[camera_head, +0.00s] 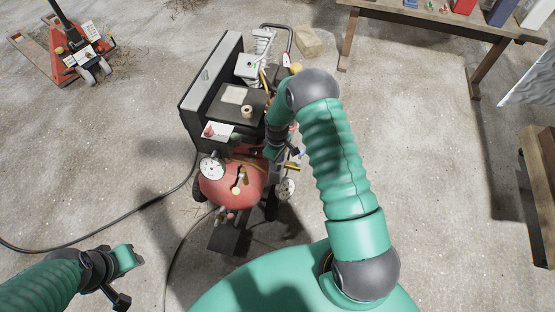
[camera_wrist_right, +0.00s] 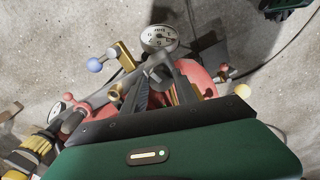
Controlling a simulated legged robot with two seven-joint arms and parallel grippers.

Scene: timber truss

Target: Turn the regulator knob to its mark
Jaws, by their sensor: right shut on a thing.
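The red-tanked compressor (camera_head: 222,192) stands in the middle of the head view. My right gripper (camera_head: 291,165) reaches down to its right side, partly hidden by my forearm. In the right wrist view, the dark fingers of my right gripper (camera_wrist_right: 158,72) converge on a grey part, which seems to be the regulator knob (camera_wrist_right: 157,60), mostly covered by the fingers. A round gauge (camera_wrist_right: 159,38) lies just beyond the fingertips. The knob's mark cannot be made out. My left gripper (camera_head: 118,298) hangs low at the left, away from the compressor; its opening is unclear.
A second gauge (camera_head: 212,168) is on the tank's left side. A brass-coloured valve with a blue-ended lever (camera_wrist_right: 95,64) is left of the fingers. A black hose (camera_head: 110,232) runs across the floor. A red pallet jack (camera_head: 42,62) and wooden bench (camera_head: 440,15) stand farther back.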

